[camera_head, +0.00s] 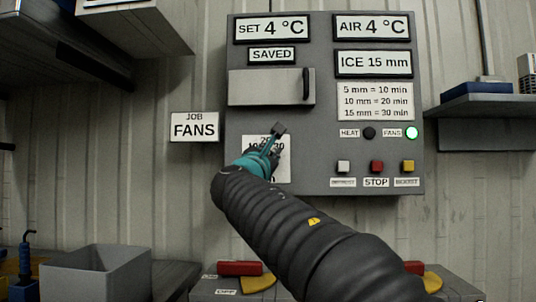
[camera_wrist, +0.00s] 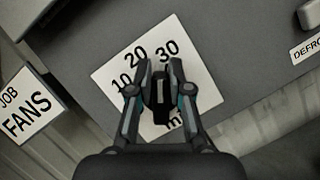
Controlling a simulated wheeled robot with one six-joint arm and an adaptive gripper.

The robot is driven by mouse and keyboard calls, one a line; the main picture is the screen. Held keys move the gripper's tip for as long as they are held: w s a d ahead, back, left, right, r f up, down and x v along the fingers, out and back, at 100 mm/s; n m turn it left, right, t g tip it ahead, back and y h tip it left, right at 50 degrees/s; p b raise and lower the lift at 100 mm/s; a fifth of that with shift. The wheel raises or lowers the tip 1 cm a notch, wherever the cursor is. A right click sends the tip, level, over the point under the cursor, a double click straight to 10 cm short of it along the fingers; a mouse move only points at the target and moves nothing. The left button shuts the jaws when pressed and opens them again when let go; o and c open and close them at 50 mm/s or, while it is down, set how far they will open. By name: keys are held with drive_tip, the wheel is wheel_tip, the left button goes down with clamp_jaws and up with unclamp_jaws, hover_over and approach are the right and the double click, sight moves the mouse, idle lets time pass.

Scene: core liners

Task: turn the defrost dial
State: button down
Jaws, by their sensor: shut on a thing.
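The defrost dial is a dark knob (camera_wrist: 159,98) on a white scale plate (camera_wrist: 118,72) marked 10, 20, 30 and "mi", which looks tilted in the wrist view. In the head view the scale plate (camera_head: 283,172) is at the lower left of the grey control panel (camera_head: 326,100), and my arm covers much of it. My gripper (camera_wrist: 160,68) is shut on the knob, one finger on each side of it. In the head view my gripper (camera_head: 273,142) is in front of the plate. Where the knob points cannot be told.
The panel reads SET 4 °C, AIR 4 °C, ICE 15 mm (camera_head: 374,64) and SAVED. A chart (camera_head: 375,101) gives 15 mm = 30 min. The FANS lamp (camera_head: 411,132) is green, the HEAT lamp (camera_head: 369,133) dark. White, red and yellow buttons sit lower right. A "JOB FANS" sign (camera_head: 194,127) hangs left.

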drive_tip(key=shift+w+a+f+m+g+h, duration=0.1)
drive_tip(key=shift+f+m+g+h, duration=0.1)
drive_tip(key=shift+m, duration=0.3)
drive_tip(key=shift+w+d+f+m+g+h, duration=0.1)
drive_tip(key=shift+f+m+g+h, duration=0.15)
drive_tip(key=shift+m, duration=0.25)
drive_tip(key=shift+w+a+f+m+g+h, duration=0.1)
drive_tip(key=shift+f+m+g+h, duration=0.1)
drive_tip(key=shift+m, duration=0.6)
drive_tip(key=c, duration=1.1)
unclamp_jaws()
drive_tip(key=shift+a, duration=0.15)
drive_tip(key=shift+s+d+r, duration=0.1)
drive_tip(key=shift+d+r, duration=0.15)
drive_tip(key=shift+d, duration=0.05)
drive_tip(key=v, duration=1.2)
drive_tip(key=shift+f, duration=0.1)
